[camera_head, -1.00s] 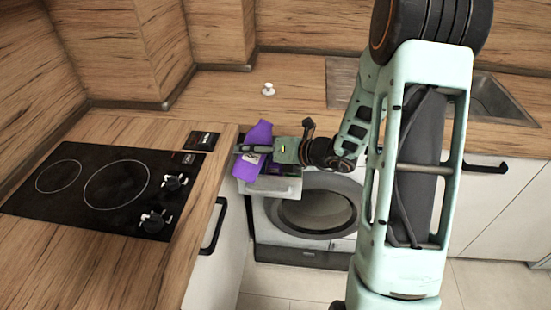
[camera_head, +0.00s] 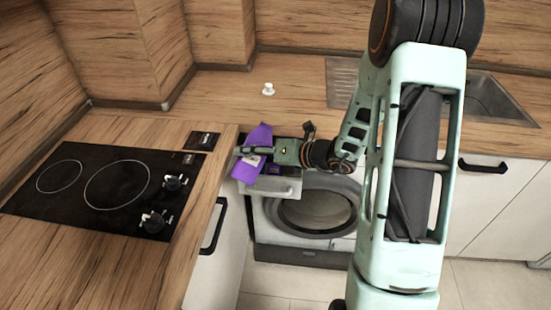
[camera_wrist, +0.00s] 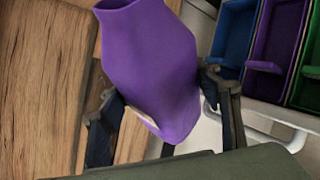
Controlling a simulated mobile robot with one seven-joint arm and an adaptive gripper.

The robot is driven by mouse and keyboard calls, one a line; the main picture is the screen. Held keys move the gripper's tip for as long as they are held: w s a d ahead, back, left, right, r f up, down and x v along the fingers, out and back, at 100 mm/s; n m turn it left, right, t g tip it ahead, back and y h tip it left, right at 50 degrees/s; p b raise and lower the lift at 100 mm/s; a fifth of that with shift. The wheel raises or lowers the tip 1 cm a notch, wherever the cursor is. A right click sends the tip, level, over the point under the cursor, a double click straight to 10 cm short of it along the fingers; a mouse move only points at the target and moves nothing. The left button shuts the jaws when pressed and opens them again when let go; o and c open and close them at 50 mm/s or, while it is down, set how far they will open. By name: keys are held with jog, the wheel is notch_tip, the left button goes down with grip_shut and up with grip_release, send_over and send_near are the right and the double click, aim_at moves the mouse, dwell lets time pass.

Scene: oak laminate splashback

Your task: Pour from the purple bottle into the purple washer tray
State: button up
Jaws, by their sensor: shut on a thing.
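The purple bottle (camera_head: 260,135) is held by my gripper (camera_head: 250,150) above the left end of the pulled-out washer drawer (camera_head: 288,190). It is tilted. In the wrist view the bottle (camera_wrist: 155,65) sits between both fingers of my gripper (camera_wrist: 162,95), with its open neck at the top edge. The purple washer tray (camera_wrist: 275,45) is the middle compartment of the drawer, to the right of the bottle and apart from it in that view. In the head view the bottle and gripper partly hide the compartments. No liquid is visible.
A blue compartment (camera_wrist: 234,35) and a green compartment (camera_wrist: 309,70) flank the purple one. The washer (camera_head: 308,210) is below the drawer. The wooden counter and black hob (camera_head: 105,190) are at the left. A small white object (camera_head: 268,89) stands on the back counter.

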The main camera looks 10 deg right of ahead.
jog(key=shift+s+a+f+m+g+y+p, duration=0.2)
jog(key=shift+a+f+m+g+y+p, duration=0.15)
jog(key=shift+m+p, duration=0.35)
dwell(2.0)
jog(key=shift+m+g+y, duration=0.35)
jog(key=shift+m+y, duration=0.05)
jog(key=shift+y, duration=0.05)
jog(key=shift+s+a+r+p, duration=0.1)
jog(key=shift+s+r+p, duration=0.05)
jog(key=shift+r+p, duration=2)
jog(key=shift+s+a+f+m+y+p, duration=0.1)
jog(key=shift+f+m+y+p, duration=0.15)
jog(key=shift+m+y+p, duration=0.2)
dwell(2.2)
